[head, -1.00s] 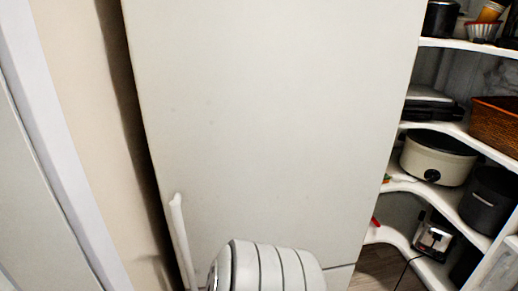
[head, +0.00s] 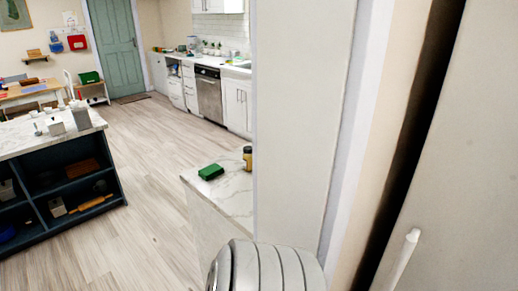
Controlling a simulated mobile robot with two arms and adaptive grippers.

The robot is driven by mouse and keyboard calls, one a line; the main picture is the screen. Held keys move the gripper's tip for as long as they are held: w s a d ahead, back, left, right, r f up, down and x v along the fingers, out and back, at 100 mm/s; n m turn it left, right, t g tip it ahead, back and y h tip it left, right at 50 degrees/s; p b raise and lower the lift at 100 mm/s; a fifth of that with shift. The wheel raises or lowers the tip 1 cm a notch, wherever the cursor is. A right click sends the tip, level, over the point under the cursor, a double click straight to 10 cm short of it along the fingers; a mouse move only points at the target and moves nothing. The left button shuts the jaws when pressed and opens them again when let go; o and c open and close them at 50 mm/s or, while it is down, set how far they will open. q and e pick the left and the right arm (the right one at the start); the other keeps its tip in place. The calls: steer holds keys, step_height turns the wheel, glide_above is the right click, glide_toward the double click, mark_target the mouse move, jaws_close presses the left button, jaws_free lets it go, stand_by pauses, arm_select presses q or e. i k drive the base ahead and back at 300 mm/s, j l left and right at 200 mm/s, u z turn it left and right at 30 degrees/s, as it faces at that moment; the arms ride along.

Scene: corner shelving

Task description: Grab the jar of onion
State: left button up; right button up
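A small jar with a dark lid and yellowish body (head: 247,158) stands on a marble counter (head: 232,192), partly cut off by the white wall edge. I cannot tell whether it is the jar of onion. A green block-like item (head: 211,172) lies to its left on the same counter. Neither gripper is in view; only a white rounded part of my own body shows at the bottom middle.
A white wall edge (head: 300,120) and a tall pale panel with a handle (head: 405,255) fill the right side. A dark-blue island (head: 110,160) stands at left. Wood floor (head: 150,195) is open between island and counter. A green door (head: 113,48) is at the back.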

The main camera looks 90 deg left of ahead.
mark_target(247, 154)
steer(key=u, duration=2.85)
steer(key=i+j, duration=0.15)
steer(key=j, duration=0.2)
steer(key=i+j, duration=0.15)
steer(key=j, duration=0.2)
steer(key=u, duration=0.05)
